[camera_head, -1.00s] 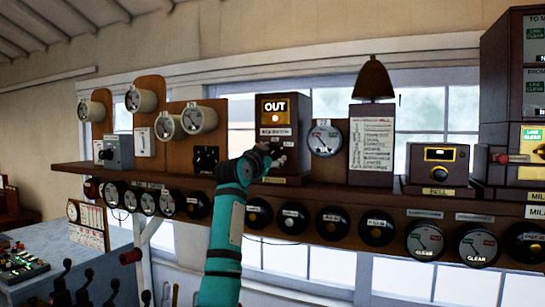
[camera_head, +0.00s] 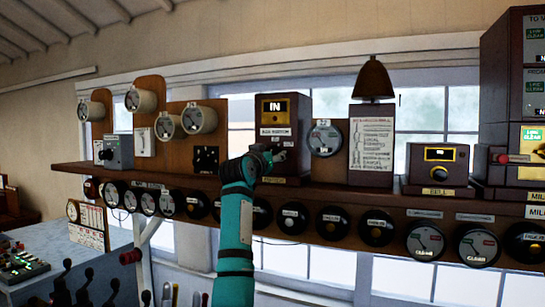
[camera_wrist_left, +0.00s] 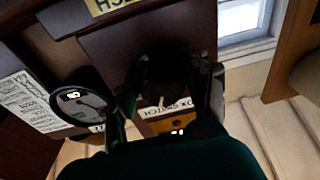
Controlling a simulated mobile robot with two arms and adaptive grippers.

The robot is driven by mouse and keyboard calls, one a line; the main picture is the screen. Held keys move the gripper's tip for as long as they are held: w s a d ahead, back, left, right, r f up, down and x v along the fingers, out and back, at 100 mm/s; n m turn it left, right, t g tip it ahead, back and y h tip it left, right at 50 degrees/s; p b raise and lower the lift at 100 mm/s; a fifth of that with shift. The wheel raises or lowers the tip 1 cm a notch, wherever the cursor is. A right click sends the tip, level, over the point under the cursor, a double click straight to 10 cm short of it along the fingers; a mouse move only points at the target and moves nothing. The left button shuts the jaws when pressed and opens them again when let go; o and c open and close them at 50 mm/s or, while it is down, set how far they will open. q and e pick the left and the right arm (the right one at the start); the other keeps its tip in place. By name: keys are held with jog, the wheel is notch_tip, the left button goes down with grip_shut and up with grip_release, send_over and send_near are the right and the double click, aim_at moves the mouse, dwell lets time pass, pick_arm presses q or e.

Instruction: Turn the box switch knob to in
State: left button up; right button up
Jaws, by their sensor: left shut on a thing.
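The box switch (camera_head: 285,110) is a dark brown box on the shelf in the head view, and its top window now reads IN. My left gripper (camera_head: 276,153) is at the lower front of this box, shut on its knob, which the fingers mostly hide. The teal left arm comes up from below. In the left wrist view the gripper fingers (camera_wrist_left: 175,85) straddle the front of the box (camera_wrist_left: 105,45), with its label upside down beside them. The right gripper is not in view.
The shelf (camera_head: 330,190) runs across, with round dials below it. A dial (camera_head: 324,138) and a brass bell (camera_head: 373,78) stand to the right of the box. A small bell box (camera_head: 437,165) is further right. Black levers (camera_head: 87,285) stand at lower left.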

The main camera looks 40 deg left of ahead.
pick_arm(q)
jog(key=shift+s+r+n+g+y, duration=0.1)
jog(key=shift+n+g+y, duration=0.05)
jog(key=shift+n, duration=1.05)
jog(key=shift+s+n+g+y, duration=0.1)
jog(key=shift+n+g+y, duration=0.05)
jog(key=shift+n, duration=1.05)
jog(key=shift+c, duration=0.6)
jog(key=o, duration=1.5)
jog(key=shift+w+a, duration=0.15)
jog(key=shift+a, duration=0.1)
jog(key=o, duration=0.4)
jog(key=shift+d, duration=0.1)
jog(key=shift+c, duration=0.2)
jog(key=shift+d, duration=0.15)
